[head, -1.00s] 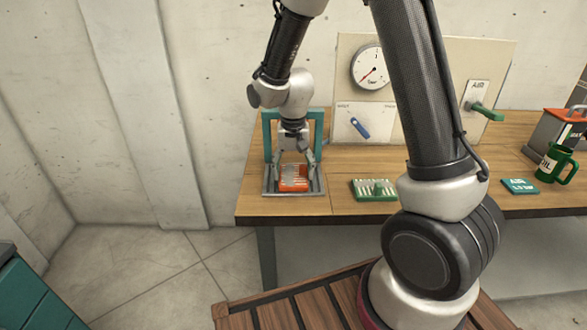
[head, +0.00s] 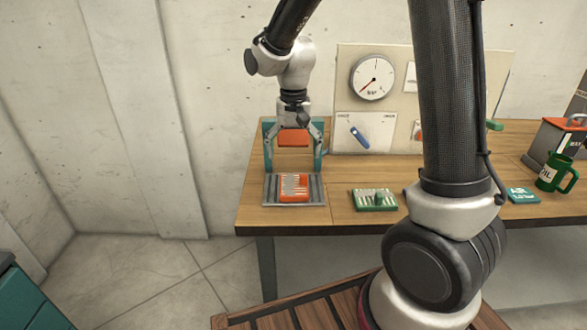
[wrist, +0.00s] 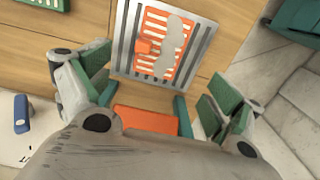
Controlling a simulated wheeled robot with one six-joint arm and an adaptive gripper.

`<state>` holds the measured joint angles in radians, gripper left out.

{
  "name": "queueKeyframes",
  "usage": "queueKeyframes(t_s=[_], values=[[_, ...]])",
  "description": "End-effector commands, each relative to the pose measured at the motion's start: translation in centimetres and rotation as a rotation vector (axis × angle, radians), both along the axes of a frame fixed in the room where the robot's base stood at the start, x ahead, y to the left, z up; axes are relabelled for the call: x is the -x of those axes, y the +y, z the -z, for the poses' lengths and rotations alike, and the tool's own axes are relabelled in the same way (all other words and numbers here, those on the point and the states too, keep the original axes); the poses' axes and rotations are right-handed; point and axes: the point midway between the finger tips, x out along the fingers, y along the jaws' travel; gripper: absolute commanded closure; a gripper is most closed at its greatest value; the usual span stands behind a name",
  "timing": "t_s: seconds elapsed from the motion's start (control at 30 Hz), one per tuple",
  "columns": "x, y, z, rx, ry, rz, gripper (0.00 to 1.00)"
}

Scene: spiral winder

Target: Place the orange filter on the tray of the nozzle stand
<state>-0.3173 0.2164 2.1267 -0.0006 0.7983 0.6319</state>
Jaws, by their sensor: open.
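The orange filter (head: 294,187), a slatted orange and pale panel, lies flat on the grey slatted tray (head: 271,190) of the teal nozzle stand (head: 267,146). In the wrist view the filter (wrist: 156,50) lies within the outline of the tray (wrist: 123,41), with a grey shadow-like patch over part of it. My gripper (head: 296,152) is above the tray with its fingers spread.
A green slatted block (head: 374,199) lies on the table right of the tray. A gauge panel (head: 350,100) stands behind. Farther right are a green mug (head: 556,170), a teal box (head: 523,195) and an orange-topped container (head: 565,133).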

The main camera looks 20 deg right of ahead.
Motion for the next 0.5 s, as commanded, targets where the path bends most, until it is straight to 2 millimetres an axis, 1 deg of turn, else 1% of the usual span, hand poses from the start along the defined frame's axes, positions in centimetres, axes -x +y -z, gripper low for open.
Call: queueKeyframes(t_s=[0.03, 0.13, 0.2, 0.37, 0.43, 0.5], values=[[-0.1, 0.0, -0.9, -0.001, -0.003, 0.000, 0.07], [-0.1, 0.0, -2.1, -0.001, -0.001, 0.000, 0.07], [0.0, 0.0, -2.6, 0.000, 0.000, 0.000, 0.07], [0.1, -0.1, -3.1, -0.001, -0.003, -0.001, 0.07], [0.6, -0.7, -3.9, -0.004, -0.014, -0.008, 0.07], [1.7, -1.9, -5.4, -0.011, -0.038, -0.025, 0.07]])
